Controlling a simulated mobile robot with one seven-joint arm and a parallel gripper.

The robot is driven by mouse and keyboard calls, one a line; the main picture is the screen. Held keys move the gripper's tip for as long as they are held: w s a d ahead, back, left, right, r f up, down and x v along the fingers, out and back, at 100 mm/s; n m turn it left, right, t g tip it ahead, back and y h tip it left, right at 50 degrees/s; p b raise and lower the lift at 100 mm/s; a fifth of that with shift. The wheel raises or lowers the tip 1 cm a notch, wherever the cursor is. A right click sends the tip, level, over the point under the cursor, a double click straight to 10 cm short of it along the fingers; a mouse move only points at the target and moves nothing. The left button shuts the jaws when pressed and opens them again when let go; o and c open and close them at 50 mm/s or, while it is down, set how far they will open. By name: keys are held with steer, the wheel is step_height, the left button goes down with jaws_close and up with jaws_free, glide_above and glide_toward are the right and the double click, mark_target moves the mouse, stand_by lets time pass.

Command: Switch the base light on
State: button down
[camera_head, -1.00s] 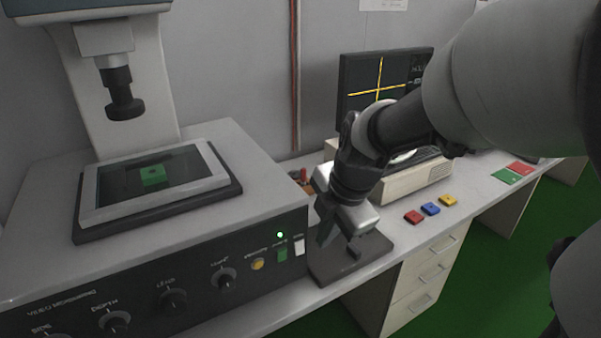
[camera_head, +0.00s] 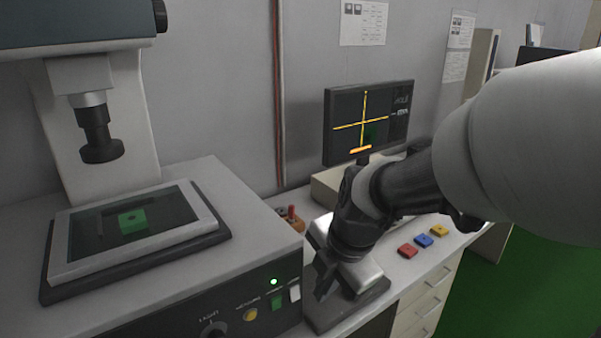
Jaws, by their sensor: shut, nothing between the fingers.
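The video measuring machine has a dark front panel (camera_head: 190,328) with a LIGHT knob (camera_head: 213,330) at the lower edge. To its right are a yellow button (camera_head: 250,314), a green switch (camera_head: 277,302) and a white switch (camera_head: 295,292). A green lamp (camera_head: 274,282) glows above the green switch. The panel labels are too small to read surely. A green block (camera_head: 132,221) lies on the machine's glass stage (camera_head: 170,215). My gripper (camera_head: 322,291) is shut and empty, just right of the white switch, pointing down; a gap to the panel is hard to judge.
A monitor (camera_head: 345,140) with a yellow cross stands behind my arm. Red (camera_head: 407,251), blue (camera_head: 423,241) and yellow (camera_head: 439,230) blocks lie on the bench right of my gripper. A dark plate (camera_head: 350,312) lies beneath my gripper. A lens column (camera_head: 97,130) rises above the stage.

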mark_target(295, 294)
steer(key=shift+w+a+f+b, duration=0.35)
steer(key=shift+w+a+f, duration=0.45)
steer(key=shift+f, duration=0.65)
steer(key=shift+w+a+f+b, duration=0.4)
steer(key=shift+w+f, duration=0.65)
steer(key=shift+f, duration=0.4)
steer(key=shift+w+a+f+b, duration=0.3)
steer(key=shift+w+a+f, duration=0.55)
steer(key=shift+f, duration=0.6)
steer(key=shift+w+d, duration=0.1)
steer(key=shift+d, duration=0.05)
steer(key=shift+w+f, duration=0.1)
steer(key=shift+w, duration=0.05)
